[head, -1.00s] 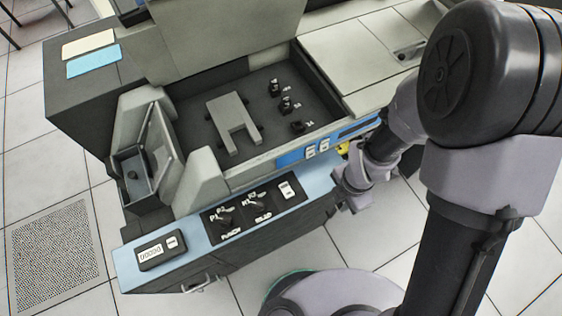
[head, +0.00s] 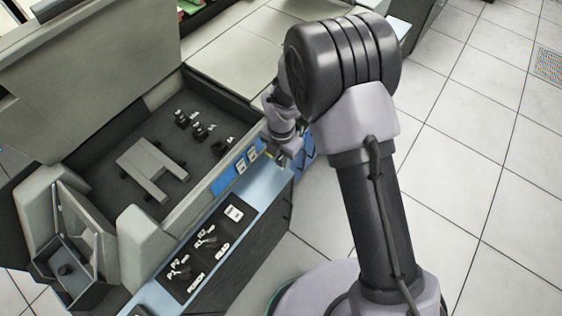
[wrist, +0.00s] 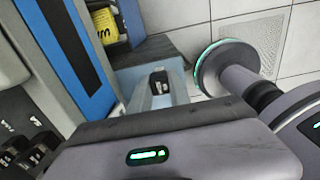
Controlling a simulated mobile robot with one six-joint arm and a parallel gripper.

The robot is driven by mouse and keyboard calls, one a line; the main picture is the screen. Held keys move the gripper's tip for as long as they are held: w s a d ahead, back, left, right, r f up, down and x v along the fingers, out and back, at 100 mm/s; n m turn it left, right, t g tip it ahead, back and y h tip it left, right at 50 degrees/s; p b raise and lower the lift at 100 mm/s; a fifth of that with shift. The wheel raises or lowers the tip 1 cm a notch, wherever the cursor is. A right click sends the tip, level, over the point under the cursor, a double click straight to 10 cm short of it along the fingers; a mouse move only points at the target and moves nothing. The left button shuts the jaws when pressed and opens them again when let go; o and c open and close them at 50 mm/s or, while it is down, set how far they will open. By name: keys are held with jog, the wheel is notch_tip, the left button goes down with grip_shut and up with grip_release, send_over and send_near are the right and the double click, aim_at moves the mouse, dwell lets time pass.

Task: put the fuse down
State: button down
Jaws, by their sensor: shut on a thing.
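My gripper (head: 286,158) is over the right end of the light-blue ledge (head: 262,188) on the console's front. It is shut on the fuse, but my arm hides much of the hold in the head view. In the wrist view, a small dark piece with a pale face (wrist: 159,83) shows just beyond the edge of my gripper housing, over the pale-blue surface. It may be the fuse; I cannot tell whether it touches that surface. My fingertips are not clearly visible.
A yellow item with black lettering (wrist: 105,24) is at the upper left of the wrist view. Black labelled pegs (head: 199,130) and a grey bracket (head: 152,168) are in the open console bay. Switches (head: 205,238) occupy the ledge's left part. Open floor (head: 470,200) is at right.

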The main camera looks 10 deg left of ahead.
jog(key=shift+f, duration=0.6)
jog(key=shift+r, duration=0.15)
jog(key=c, duration=1.2)
grip_release()
